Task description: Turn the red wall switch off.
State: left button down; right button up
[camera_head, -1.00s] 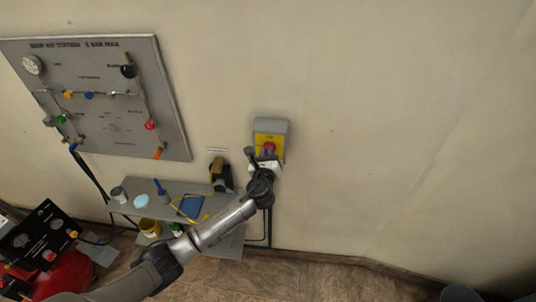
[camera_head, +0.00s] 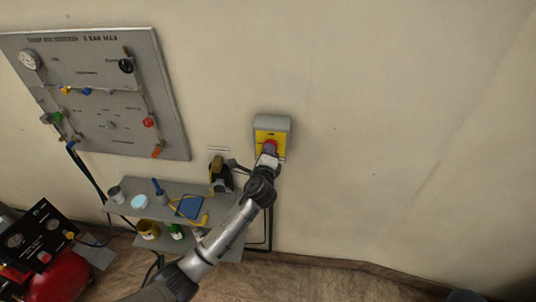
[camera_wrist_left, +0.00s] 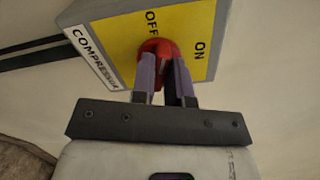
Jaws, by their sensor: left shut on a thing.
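The red switch (camera_head: 270,145) is a round knob on a yellow-faced grey box (camera_head: 272,123) on the wall. In the left wrist view the red knob (camera_wrist_left: 158,48) sits between the printed words OFF and ON, and a white label on the box reads COMPRESSOR. My left gripper (camera_head: 268,157) is at the knob. In the wrist view its two fingers (camera_wrist_left: 163,72) are shut on the knob and cover much of its near side. The knob's exact setting is hard to tell. My right gripper is not in view.
A grey valve panel (camera_head: 95,45) hangs on the wall at the left. Below it, a grey shelf (camera_head: 165,208) holds cups and small items. A dark-and-yellow item (camera_head: 219,175) is on the wall beside my left arm. A red compressor (camera_head: 62,275) stands lower left. The wall at right is bare.

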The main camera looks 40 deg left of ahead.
pick_arm(q)
jog(key=n+b, duration=0.1)
jog(key=n, duration=0.2)
jog(key=shift+f+n, duration=0.1)
jog(key=shift+n, duration=0.3)
dwell(0.4)
jog(key=c, duration=1.1)
grip_release()
jog(key=b+v, duration=0.1)
jog(key=v, duration=1.2)
jog(key=shift+s+d, duration=0.2)
jog(key=shift+s, duration=0.15)
